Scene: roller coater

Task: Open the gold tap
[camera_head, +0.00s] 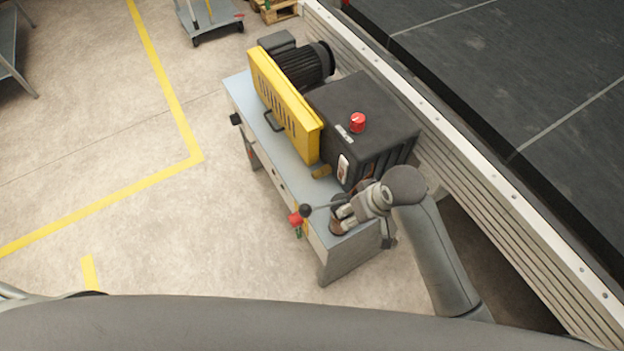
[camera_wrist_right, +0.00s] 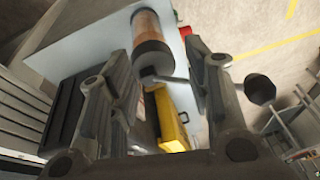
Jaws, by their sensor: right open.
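A copper-gold upright cylinder (camera_head: 337,226) with a dark grey cap stands at the near end of the machine bench; it looks like the gold tap. A lever with a black ball (camera_head: 305,210) sticks out from its cap to the left. My right gripper (camera_head: 345,213) is at the cap, partly covering it. In the right wrist view the fingers (camera_wrist_right: 165,75) are open, with the cap (camera_wrist_right: 153,57) and lever root between them; the lever passes by one finger to the black ball (camera_wrist_right: 260,89). Contact cannot be told. My left gripper is out of view.
The bench (camera_head: 262,137) carries a yellow guard (camera_head: 285,105), a black motor (camera_head: 305,66) and a dark box with a red knob (camera_head: 358,122). A small brass-coloured piece (camera_head: 321,171) lies by the guard. A conveyor rail (camera_head: 470,160) runs along the right.

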